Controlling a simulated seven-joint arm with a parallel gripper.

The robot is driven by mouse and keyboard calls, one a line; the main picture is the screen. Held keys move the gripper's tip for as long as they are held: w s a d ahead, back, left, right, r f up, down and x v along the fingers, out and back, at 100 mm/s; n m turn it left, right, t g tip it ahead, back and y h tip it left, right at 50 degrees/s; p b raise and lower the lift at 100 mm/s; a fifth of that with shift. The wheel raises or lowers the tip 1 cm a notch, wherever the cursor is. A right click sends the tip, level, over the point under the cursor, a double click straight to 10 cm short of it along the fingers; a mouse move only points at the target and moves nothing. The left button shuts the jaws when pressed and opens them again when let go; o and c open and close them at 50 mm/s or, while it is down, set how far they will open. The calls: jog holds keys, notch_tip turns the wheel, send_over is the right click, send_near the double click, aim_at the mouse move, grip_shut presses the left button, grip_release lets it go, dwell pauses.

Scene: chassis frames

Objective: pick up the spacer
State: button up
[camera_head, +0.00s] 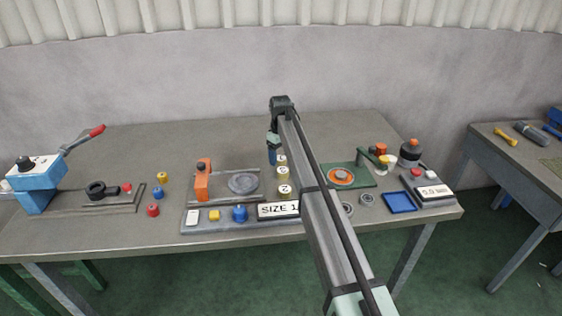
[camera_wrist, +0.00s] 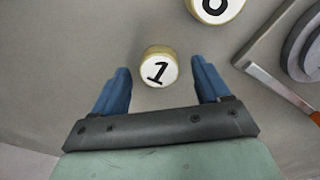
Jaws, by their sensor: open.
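A short pale-yellow cylinder, a spacer (camera_wrist: 159,67) with a white top marked "1", stands on the bench in the wrist view. My gripper (camera_wrist: 161,70) is open, its blue fingers on either side of this spacer with a gap to each. A second spacer (camera_wrist: 215,6) with a round digit is cut off by the top edge, right of the first. In the head view my gripper (camera_head: 272,154) points down beside a row of spacers (camera_head: 284,172) near the bench middle. My arm partly covers this row, and its digits are hard to read there.
A "SIZE 1" sign (camera_head: 278,210) stands on a grey tray at the bench front. An orange-posted fixture (camera_head: 203,180) with a grey disc lies left of the spacers. A green plate (camera_head: 360,183) with an orange ring lies right of my arm. Clear bench lies behind.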

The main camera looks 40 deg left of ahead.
jog(key=c, duration=1.3)
jog(key=shift+r, duration=0.1)
